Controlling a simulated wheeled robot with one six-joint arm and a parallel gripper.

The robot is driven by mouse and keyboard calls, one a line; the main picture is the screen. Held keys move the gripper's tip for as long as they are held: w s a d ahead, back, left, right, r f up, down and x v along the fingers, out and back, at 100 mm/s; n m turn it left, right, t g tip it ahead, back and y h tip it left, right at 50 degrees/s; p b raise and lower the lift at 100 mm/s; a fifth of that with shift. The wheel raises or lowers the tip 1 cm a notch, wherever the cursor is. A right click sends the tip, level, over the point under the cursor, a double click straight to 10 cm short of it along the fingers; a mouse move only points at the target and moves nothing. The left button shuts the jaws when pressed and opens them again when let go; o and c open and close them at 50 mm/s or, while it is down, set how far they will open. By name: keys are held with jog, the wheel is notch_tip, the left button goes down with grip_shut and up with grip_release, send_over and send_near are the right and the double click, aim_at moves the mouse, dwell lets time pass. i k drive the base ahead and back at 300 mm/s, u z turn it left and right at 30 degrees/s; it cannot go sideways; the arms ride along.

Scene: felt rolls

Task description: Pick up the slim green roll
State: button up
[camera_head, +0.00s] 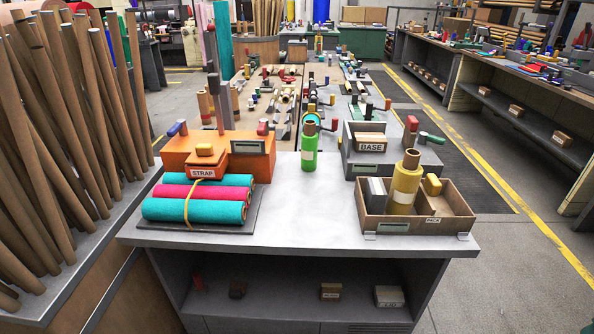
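A slim green roll (309,150) stands upright on the grey worktable (300,205), near its back edge at the middle. A brown core sticks out of its top, and a small pale label is on its side. It stands apart from the things on either side. My gripper is not in this view.
To the left are an orange STRAP box (180,147) and strapped teal and pink rolls (205,212) on a dark tray. To the right are a grey BASE box (352,165) and a PACK tray (447,225) holding a yellow roll (404,188). The table's front middle is clear.

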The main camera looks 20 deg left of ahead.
aim_at(309, 137)
jog(key=z, duration=0.3)
jog(key=k, duration=0.2)
jog(key=u, duration=1.5)
jog(key=i, duration=1.6)
jog(key=z, duration=0.65)
